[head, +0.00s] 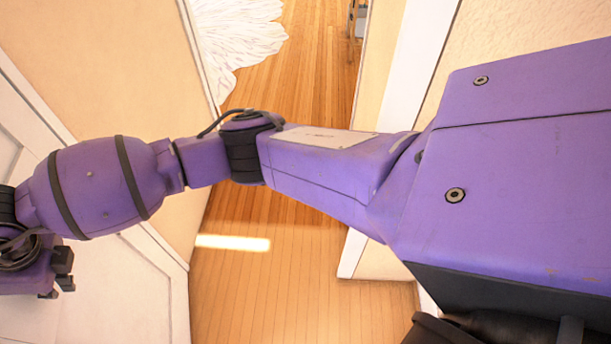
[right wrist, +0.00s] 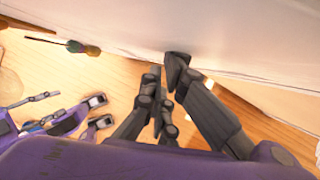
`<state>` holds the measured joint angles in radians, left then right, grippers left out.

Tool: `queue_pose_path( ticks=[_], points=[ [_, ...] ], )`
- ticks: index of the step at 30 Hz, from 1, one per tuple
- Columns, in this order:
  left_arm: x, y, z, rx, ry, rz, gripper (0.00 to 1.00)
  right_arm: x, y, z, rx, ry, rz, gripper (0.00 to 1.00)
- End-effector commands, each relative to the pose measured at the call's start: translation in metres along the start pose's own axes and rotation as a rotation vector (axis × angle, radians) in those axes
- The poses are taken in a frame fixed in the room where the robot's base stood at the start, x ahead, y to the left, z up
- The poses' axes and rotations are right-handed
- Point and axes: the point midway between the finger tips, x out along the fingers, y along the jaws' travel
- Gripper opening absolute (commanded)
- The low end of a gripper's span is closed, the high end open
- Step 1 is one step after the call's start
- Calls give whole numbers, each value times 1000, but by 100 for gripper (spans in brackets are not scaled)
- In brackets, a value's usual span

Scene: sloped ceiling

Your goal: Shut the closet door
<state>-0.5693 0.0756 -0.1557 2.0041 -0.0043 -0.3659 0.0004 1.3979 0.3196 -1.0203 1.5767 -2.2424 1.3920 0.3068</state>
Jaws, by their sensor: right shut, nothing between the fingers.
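A white panelled door (head: 110,290), which I take to be the closet door, fills the lower left of the head view. How far open it stands cannot be told. My right arm reaches across the picture from the right, and my right gripper (head: 62,272) is at the left edge, in front of the door. In the right wrist view the gripper's dark fingers (right wrist: 166,78) are shut and empty. Their tips are close to a pale flat surface (right wrist: 230,40), probably the door; contact cannot be told. My left gripper does not clearly show.
A beige wall (head: 120,60) with white trim stands at the left, and a white-trimmed wall end (head: 415,70) at the right. Between them runs open wooden floor (head: 290,290). A white rug (head: 240,35) lies farther back. A small colored item (right wrist: 80,47) shows in the wrist view.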

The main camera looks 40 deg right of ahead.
Motion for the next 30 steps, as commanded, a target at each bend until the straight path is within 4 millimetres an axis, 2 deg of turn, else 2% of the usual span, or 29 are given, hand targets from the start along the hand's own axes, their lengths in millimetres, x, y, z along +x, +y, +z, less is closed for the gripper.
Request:
queue_pose_path(
  ticks=[1, 3, 12, 19, 30],
  points=[
    [1, 0, 6, 1, -9, 0, 37, 6, 4, 17, 32, -3, -13, 0],
    [2, 0, 12, 2, -18, 0, 37, 14, 3, 34, 87, -2, -35, 0],
    [10, 0, 24, 9, -35, 1, 37, 35, -3, 83, 239, 0, -95, 0],
    [16, 1, 18, 12, -21, 4, 37, 41, -7, 101, 295, 0, -117, 0],
    [20, 2, 10, 14, -7, 7, 37, 42, -10, 108, 312, -7, -123, 0]
  ],
)
